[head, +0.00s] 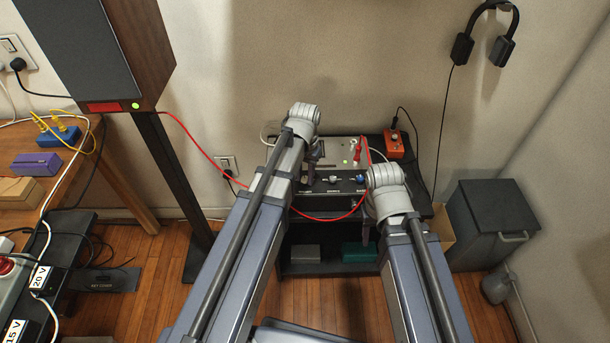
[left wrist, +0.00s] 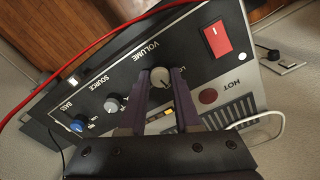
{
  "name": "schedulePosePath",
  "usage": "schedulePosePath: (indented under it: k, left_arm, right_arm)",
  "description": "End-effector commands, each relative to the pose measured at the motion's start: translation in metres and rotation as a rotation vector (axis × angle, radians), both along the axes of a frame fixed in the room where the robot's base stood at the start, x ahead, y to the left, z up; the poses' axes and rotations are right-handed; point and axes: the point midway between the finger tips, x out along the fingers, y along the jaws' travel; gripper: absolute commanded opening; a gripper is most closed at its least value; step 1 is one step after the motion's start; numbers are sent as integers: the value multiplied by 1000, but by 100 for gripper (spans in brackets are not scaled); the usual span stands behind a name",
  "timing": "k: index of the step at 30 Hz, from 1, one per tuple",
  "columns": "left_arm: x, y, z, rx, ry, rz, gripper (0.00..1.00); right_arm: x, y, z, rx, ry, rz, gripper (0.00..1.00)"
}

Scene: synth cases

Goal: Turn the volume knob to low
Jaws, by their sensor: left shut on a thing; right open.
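The volume knob (left wrist: 160,77) is a pale round knob under the printed word VOLUME on a dark panel. In the left wrist view my left gripper (left wrist: 159,88) is shut on it, one dark finger on each side. A small label beside the knob is partly hidden by a finger; I cannot read the knob's setting surely. The amplifier (head: 330,187) stands on a black stand in the head view. There my left gripper (head: 312,178) reaches down to the left part of its front, hiding the knob. My right gripper (head: 365,240) is open and empty, in front of the stand's right side.
On the panel are the source knob (left wrist: 112,103), blue bass knob (left wrist: 78,125) and red switch (left wrist: 217,40). A red cable (head: 215,160) runs from the speaker (head: 130,50) and loops before the stand. An orange box (head: 394,144) sits at the stand's right. A dark bin (head: 490,220) stands right.

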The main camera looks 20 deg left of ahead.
Motion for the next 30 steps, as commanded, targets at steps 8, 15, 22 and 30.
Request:
schedulePosePath:
  k: [8, 15, 22, 30]
  left_arm:
    - [0, 0, 0, 0, 0, 256, 0]
    - [0, 0, 0, 0, 0, 479, 0]
    - [0, 0, 0, 0, 0, 662, 0]
    - [0, 0, 0, 0, 0, 810, 0]
  right_arm:
    - [0, 0, 0, 0, 0, 0, 50]
    - [0, 0, 0, 0, 0, 0, 50]
    - [0, 0, 0, 0, 0, 0, 50]
    - [0, 0, 0, 0, 0, 0, 50]
